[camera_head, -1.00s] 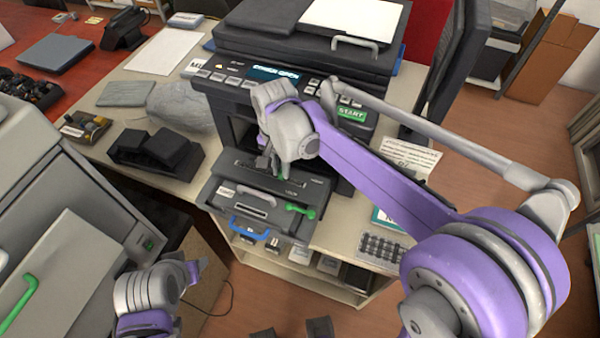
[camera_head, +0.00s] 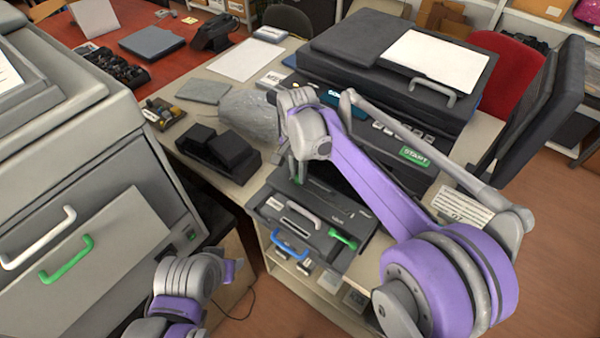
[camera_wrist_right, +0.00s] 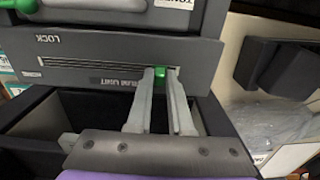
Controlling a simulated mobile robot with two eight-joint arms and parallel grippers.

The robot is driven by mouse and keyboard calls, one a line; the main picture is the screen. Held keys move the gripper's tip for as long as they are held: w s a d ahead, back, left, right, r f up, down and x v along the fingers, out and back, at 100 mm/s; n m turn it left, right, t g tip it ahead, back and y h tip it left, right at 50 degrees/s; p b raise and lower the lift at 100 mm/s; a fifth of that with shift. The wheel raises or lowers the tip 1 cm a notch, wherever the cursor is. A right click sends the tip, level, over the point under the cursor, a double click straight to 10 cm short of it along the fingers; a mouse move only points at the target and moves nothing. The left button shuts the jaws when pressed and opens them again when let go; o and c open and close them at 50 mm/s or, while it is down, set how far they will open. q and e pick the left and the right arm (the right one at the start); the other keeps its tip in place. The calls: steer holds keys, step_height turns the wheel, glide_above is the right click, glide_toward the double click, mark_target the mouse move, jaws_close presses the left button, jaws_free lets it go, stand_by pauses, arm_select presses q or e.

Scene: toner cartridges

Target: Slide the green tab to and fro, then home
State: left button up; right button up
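The green tab (camera_wrist_right: 160,72) sits at the right end of a narrow slot (camera_wrist_right: 95,72) in a dark grey cartridge panel, in the right wrist view. My right gripper (camera_wrist_right: 160,80) has one finger on each side of the tab, close against it.
The cartridge front carries a white handle (camera_head: 301,214), a green lever (camera_head: 343,239) and a blue handle (camera_head: 290,245). The printer (camera_head: 385,70) stands behind. A black device (camera_head: 217,150) is to the left on the table. A large grey machine (camera_head: 80,130) fills the left side.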

mark_target(297, 175)
steer(key=o, duration=0.4)
steer(key=shift+w+a, duration=0.1)
steer(key=shift+a, duration=0.15)
steer(key=shift+o, duration=0.2)
steer(key=shift+d+r, duration=0.1)
steer(key=shift+r, duration=0.05)
step_height(297, 175, up, 10)
steer(key=shift+r+p, duration=0.25)
steer(key=shift+p, duration=0.05)
